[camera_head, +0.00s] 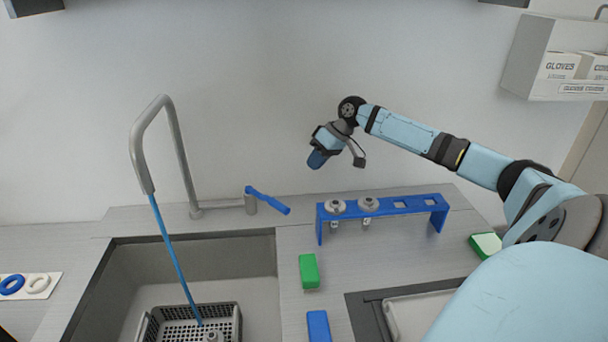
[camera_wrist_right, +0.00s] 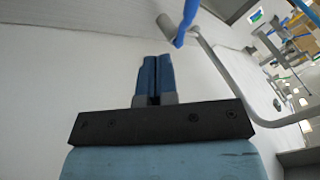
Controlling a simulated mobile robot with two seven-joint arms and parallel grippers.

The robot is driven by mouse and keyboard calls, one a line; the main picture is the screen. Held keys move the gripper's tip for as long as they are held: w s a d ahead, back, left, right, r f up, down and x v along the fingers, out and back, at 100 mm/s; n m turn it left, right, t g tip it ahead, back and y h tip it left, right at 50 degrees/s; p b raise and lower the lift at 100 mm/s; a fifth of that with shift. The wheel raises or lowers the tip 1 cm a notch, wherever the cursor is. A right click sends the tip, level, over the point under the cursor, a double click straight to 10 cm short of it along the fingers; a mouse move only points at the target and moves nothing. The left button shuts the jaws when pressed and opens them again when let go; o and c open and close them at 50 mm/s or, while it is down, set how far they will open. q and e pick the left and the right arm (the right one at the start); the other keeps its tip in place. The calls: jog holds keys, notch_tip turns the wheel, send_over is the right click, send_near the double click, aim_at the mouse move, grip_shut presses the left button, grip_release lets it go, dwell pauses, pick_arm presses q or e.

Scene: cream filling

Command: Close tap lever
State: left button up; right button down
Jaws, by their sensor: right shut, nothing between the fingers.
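The blue tap lever (camera_head: 268,200) sits on a grey post beside the sink and points right and slightly down. The grey tap (camera_head: 167,130) arches over the sink, and a thin blue stream (camera_head: 172,245) runs from its spout to a basket. My right gripper (camera_head: 317,160) is above and to the right of the lever, apart from it. In the right wrist view its blue fingers (camera_wrist_right: 154,70) are together and empty. The lever (camera_wrist_right: 187,22) shows there beyond the fingertips, to their upper right. My left gripper is not in view.
A dark basket (camera_head: 227,313) stands in the sink (camera_head: 255,262). A blue rack (camera_head: 385,207) with metal nozzles stands right of the lever. A green sponge (camera_head: 309,271) and a blue block (camera_head: 318,326) lie on the counter. The wall is close behind my right gripper.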

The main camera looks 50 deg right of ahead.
aim_at(267, 200)
jog(key=w+a+f+p, duration=0.1)
jog(key=w+a+f, duration=0.2)
jog(key=a+f, duration=0.5)
dwell(0.4)
